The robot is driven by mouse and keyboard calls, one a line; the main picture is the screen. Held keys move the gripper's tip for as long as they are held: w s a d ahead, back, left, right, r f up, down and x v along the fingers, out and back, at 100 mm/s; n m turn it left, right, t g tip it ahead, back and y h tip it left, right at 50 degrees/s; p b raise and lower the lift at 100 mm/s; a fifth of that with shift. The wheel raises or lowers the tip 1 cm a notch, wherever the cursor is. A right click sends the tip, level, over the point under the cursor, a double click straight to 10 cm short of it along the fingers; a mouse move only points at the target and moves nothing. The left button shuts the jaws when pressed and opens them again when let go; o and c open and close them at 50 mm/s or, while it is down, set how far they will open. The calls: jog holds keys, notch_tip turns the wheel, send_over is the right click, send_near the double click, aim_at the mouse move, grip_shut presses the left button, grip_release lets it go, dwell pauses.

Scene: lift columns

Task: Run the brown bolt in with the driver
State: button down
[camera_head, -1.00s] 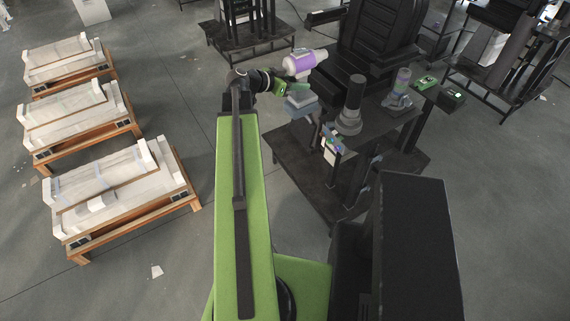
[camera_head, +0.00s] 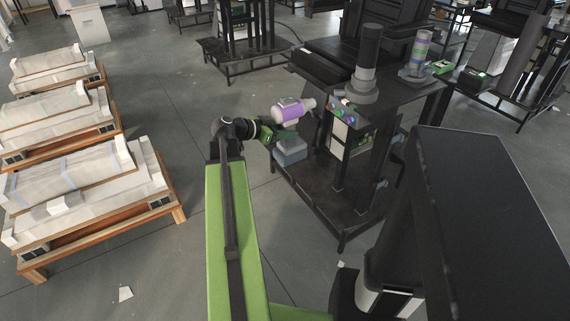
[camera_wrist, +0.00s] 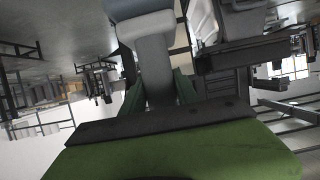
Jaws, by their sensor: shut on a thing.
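The driver (camera_head: 291,110) has a white and purple body and a blue-grey foot (camera_head: 290,152) below. My gripper (camera_head: 284,135) is shut on its grip and holds it upright, left of the black workstation. The driver's nose points right, toward a small upright panel (camera_head: 338,138) on the workstation's front, with a gap between. In the wrist view the driver's grey grip (camera_wrist: 156,65) rises between my fingers. Several small coloured bolt heads (camera_head: 345,112) sit along the panel's top; I cannot make out which one is brown.
Wooden pallets (camera_head: 90,190) stand at left.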

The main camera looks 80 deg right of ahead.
aim_at(301, 138)
jog(key=f+b, duration=0.1)
jog(key=f, duration=0.1)
jog(key=f+b, duration=0.1)
jog(key=f, duration=0.1)
jog(key=shift+w+a+f, duration=0.1)
jog(key=shift+w+a, duration=0.05)
jog(key=shift+w, duration=0.05)
jog(key=shift+s, duration=0.15)
jog(key=shift+s+d, duration=3.15)
jog(key=shift+s, duration=0.1)
dwell(3.4)
jog(key=shift+w+a, duration=0.1)
